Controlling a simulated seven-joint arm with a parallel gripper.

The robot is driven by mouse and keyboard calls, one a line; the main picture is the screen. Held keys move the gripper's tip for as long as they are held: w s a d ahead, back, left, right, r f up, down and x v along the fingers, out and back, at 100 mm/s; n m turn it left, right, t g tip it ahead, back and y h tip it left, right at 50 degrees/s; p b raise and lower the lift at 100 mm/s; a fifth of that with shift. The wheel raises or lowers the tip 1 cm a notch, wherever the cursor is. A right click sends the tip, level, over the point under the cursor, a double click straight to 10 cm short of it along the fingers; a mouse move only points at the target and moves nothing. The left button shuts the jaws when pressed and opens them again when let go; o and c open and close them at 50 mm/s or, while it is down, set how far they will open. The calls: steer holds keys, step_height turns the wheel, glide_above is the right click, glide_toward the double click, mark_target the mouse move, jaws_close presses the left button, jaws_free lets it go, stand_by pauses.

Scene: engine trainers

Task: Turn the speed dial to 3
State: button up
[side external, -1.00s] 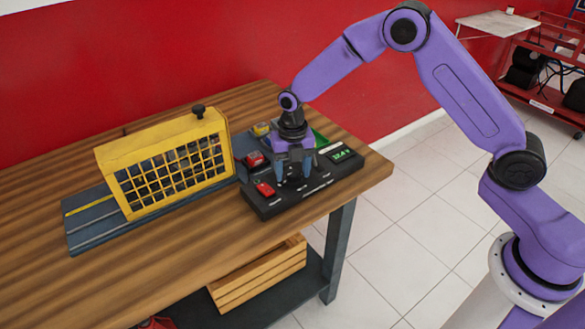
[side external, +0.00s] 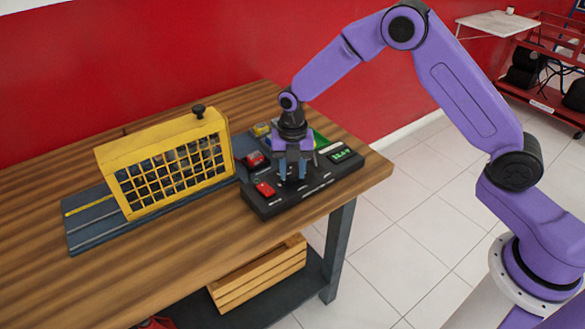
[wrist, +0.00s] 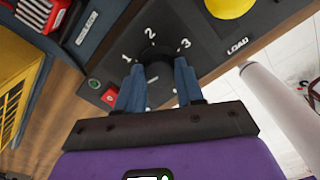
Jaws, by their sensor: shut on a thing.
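The speed dial (wrist: 158,72) is a dark round knob on the black control panel (side external: 262,207). In the wrist view the numbers 1, 2 and 3 are printed in an arc around it, with 3 at the upper right. My gripper (wrist: 160,88) is shut on the dial, with one blue finger on each side of it. In the side view my gripper (side external: 292,178) points down onto the panel and its fingers hide the dial. I cannot tell which number the dial's pointer is at.
A yellow knob (wrist: 230,5) is close to the dial near the word LOAD. A yellow mesh guard (side external: 165,135) stands left of the panel. The wooden table's front left is clear.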

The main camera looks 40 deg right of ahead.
steer(key=m, duration=0.4)
steer(key=shift+m, duration=0.3)
steer(key=m, duration=0.4)
steer(key=shift+m, duration=0.3)
steer(key=m, duration=0.3)
steer(key=shift+m, duration=0.3)
steer(key=m, duration=0.4)
steer(key=shift+m, duration=0.3)
steer(key=m, duration=0.4)
steer(key=shift+m, duration=0.3)
steer(key=m, duration=0.8)
steer(key=shift+m, duration=1.8)
